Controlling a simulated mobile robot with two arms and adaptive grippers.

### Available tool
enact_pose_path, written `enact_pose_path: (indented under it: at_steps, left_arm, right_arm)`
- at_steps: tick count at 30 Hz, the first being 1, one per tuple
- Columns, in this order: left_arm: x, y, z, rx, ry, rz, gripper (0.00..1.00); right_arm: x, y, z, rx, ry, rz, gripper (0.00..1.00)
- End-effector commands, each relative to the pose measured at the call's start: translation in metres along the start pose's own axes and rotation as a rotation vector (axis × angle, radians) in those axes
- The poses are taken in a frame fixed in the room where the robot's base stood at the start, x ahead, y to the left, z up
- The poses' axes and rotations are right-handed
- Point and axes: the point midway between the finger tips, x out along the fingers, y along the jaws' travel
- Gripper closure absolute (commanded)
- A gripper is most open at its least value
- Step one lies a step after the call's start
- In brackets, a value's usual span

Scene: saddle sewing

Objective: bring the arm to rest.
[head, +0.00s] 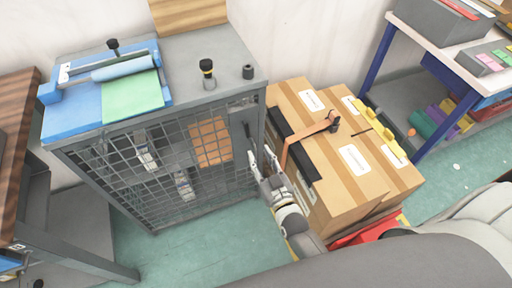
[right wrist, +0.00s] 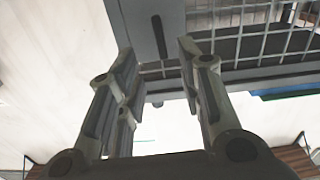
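My right arm reaches up from the lower middle of the head view. Its gripper (head: 262,158) is beside the front right corner of the grey mesh cabinet (head: 258,110), left of the cardboard boxes. In the right wrist view the two fingers of this gripper (right wrist: 158,62) stand apart with nothing held between them. My left gripper is not in view.
Strapped cardboard boxes (head: 345,180) stand close on the right, with a red base (head: 370,232) below. A blue-legged table (head: 378,50) is at the back right, a wooden-topped bench (head: 18,140) at the left. Green floor (head: 190,255) is open in front of the cabinet.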

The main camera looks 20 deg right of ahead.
Motion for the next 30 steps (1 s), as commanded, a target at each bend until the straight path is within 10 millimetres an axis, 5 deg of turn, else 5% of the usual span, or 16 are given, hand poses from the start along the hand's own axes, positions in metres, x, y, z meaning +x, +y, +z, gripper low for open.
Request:
enact_pose_path:
  at_steps: [21, 26, 30]
  left_arm:
    - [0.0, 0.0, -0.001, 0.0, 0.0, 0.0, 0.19]
    - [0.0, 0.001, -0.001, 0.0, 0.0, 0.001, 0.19]
    - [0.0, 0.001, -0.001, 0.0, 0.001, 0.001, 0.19]
  right_arm:
    - [-0.007, -0.001, 0.004, -0.001, -0.011, -0.004, 0.66]
    - [-0.02, -0.011, 0.06, -0.003, -0.147, -0.041, 0.66]
    - [-0.058, -0.022, 0.152, -0.008, -0.387, -0.097, 0.66]
